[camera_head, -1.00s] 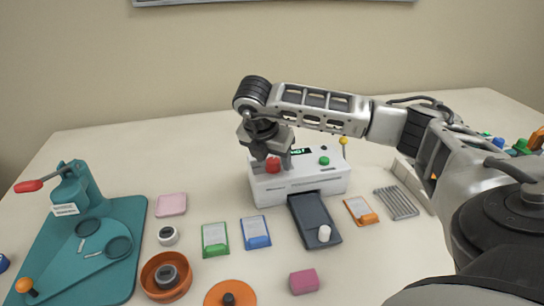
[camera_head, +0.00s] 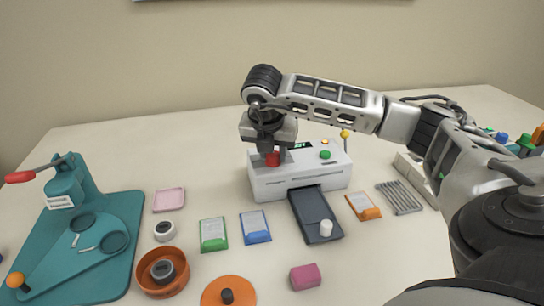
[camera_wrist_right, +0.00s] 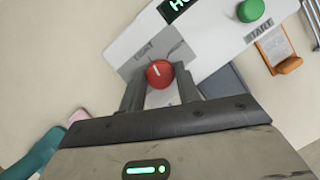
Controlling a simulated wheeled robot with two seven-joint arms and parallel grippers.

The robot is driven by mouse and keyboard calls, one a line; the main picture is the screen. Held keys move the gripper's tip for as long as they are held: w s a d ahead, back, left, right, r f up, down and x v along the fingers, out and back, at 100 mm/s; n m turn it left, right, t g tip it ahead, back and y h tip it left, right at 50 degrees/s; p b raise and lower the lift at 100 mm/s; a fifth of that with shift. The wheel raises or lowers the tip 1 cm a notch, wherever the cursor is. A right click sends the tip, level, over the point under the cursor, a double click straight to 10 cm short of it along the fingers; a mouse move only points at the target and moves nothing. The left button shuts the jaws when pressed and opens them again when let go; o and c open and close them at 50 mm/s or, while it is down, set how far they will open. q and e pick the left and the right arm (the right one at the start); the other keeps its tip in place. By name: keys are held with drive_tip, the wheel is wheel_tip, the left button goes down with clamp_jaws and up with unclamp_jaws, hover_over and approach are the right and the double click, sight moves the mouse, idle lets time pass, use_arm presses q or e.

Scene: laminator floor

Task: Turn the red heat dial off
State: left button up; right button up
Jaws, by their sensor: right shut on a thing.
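The white laminator (camera_head: 300,178) stands at the middle of the table with a dark tray (camera_head: 312,213) in front. Its red heat dial (camera_head: 272,159) is at the left of its top. My right gripper (camera_head: 271,155) points down over the dial and is shut on it. In the right wrist view the red dial (camera_wrist_right: 160,73) sits between the two fingers, with a white pointer line on its top. The green start button (camera_wrist_right: 250,10) and part of a lit display (camera_wrist_right: 178,5) also show there. My left gripper is not in view.
A teal press (camera_head: 75,225) with a red-tipped lever stands at the left. An orange bowl (camera_head: 163,272), a green card (camera_head: 213,235), a blue card (camera_head: 255,227) and a pink block (camera_head: 305,276) lie in front. An orange clip holder (camera_head: 363,207) and metal rods (camera_head: 399,198) are right of the laminator.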

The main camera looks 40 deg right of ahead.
drive_tip(key=shift+d+f+n+t+b, duration=0.15)
drive_tip(key=shift+n+t+b, duration=0.25)
drive_tip(key=shift+n+b, duration=0.5)
drive_tip(key=n+y+b, duration=0.1)
drive_tip(key=n, duration=0.1)
drive_tip(key=n+t+b, duration=0.1)
drive_tip(key=n, duration=0.1)
drive_tip(key=shift+s+n+y+b, duration=0.1)
drive_tip(key=shift+n+y+b, duration=0.2)
drive_tip(key=shift+y+b, duration=0.1)
drive_tip(key=n+y+b, duration=0.1)
drive_tip(key=n, duration=0.2)
drive_tip(key=shift+d+n, duration=0.1)
drive_tip(key=shift+n, duration=0.2)
drive_tip(key=n, duration=0.1)
drive_tip(key=n+y, duration=0.1)
drive_tip(key=n, duration=0.1)
drive_tip(key=shift+d+r, duration=0.1)
drive_tip(key=shift+r, duration=0.1)
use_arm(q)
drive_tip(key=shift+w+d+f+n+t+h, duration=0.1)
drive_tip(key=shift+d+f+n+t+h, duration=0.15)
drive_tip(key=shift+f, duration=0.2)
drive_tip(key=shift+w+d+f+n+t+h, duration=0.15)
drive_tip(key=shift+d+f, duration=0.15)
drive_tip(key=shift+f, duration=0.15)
use_arm(e)
drive_tip(key=shift+n+y, duration=0.5)
drive_tip(key=shift+n, duration=0.1)
